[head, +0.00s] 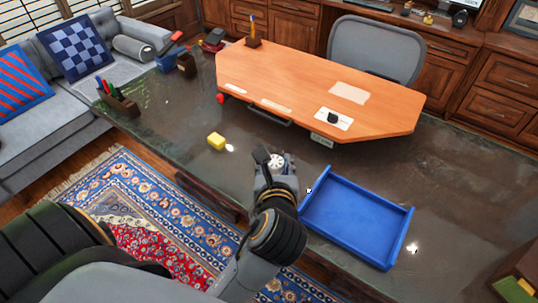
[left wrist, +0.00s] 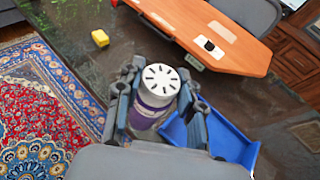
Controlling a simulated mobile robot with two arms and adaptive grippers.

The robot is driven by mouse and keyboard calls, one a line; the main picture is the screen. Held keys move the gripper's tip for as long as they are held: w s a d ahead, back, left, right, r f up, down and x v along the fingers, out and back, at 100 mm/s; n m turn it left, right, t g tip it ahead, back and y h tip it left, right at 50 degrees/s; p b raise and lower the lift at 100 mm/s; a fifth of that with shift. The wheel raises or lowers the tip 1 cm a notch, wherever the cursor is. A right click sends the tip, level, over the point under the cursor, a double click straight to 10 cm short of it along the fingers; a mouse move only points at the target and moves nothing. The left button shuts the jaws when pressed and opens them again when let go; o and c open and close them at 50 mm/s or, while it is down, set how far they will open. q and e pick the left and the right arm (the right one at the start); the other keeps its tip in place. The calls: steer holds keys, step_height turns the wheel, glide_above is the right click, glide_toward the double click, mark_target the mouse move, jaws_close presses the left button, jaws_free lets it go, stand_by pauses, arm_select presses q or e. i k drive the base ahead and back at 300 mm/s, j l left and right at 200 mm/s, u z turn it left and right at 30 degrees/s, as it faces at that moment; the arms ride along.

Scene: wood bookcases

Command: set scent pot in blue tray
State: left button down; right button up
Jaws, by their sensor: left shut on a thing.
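The scent pot (left wrist: 154,98) is a white and purple container with a slotted white lid. My left gripper (left wrist: 155,105) is shut on its sides in the left wrist view. In the head view the pot's white top (head: 277,160) shows between the fingers of my left gripper (head: 272,165), over the dark table, and the rest is hidden by the gripper. The blue tray (head: 355,218) lies on the table just right of the gripper. Its visible floor is empty. The tray also shows in the left wrist view (left wrist: 230,140), partly hidden behind the gripper. My right gripper is in neither view.
A yellow block (head: 216,141) lies on the dark table (head: 180,115) left of the gripper. An orange wooden desktop (head: 310,90) stands behind, with a black mouse (head: 333,117) on it. The table right of the tray is mostly clear.

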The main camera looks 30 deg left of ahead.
mark_target(340, 210)
steer(key=z, duration=1.2)
steer(key=k+j+z, duration=0.3)
steer(key=j, duration=0.25)
steer(key=k+j+z, duration=0.3)
steer(key=k+j, duration=0.1)
steer(key=j, duration=0.1)
